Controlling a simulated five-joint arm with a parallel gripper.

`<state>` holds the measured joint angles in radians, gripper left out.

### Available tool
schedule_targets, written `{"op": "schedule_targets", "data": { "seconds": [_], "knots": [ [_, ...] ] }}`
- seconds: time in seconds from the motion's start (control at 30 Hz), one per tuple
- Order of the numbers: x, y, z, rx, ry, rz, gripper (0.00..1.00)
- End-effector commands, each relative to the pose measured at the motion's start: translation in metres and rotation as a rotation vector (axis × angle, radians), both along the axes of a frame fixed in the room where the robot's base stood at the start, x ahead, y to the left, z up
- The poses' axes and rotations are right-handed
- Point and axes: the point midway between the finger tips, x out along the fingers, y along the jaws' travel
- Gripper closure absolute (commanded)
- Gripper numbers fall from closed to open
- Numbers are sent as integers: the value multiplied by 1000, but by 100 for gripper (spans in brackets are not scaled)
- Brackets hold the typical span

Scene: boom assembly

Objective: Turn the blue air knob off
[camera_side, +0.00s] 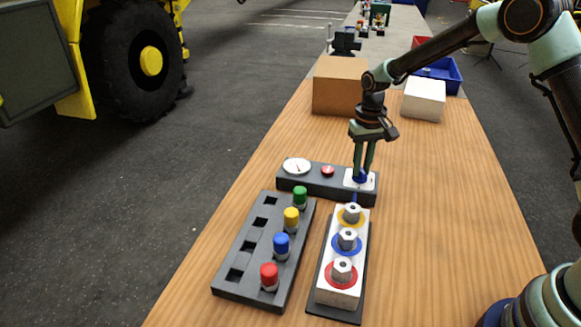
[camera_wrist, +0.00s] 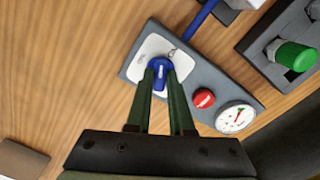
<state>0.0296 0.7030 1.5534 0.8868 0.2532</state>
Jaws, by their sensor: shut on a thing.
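The blue air knob (camera_wrist: 160,72) sits on a white plate (camera_wrist: 147,47) at one end of a dark grey panel. In the side view the knob (camera_side: 360,176) is at the right end of that panel (camera_side: 318,186), partly hidden by my fingers. My gripper (camera_side: 362,172) points down from above, with its fingertips at the knob. In the wrist view my gripper (camera_wrist: 164,78) has its green fingers on the knob, one at each side, shut on it. Lettering on the white plate is too small to read.
The panel also carries a red button (camera_side: 327,171) and a gauge (camera_side: 296,166). In front are a black rack (camera_side: 232,252) with coloured pegs and a white block (camera_side: 337,293) with several hex nuts. A cardboard box (camera_side: 340,86) and white box (camera_side: 423,99) stand behind. Table to the right is clear.

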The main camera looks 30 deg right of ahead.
Motion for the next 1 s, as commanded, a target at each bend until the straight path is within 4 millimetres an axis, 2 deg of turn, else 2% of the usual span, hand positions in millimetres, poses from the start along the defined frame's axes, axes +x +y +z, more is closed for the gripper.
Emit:
{"op": "schedule_targets", "data": {
  "seconds": [0.7,1.0],
  "knots": [
    [2,0,1,-2,-6,675,100],
    [2,0,1,-1,-7,911,100]
  ]
}}
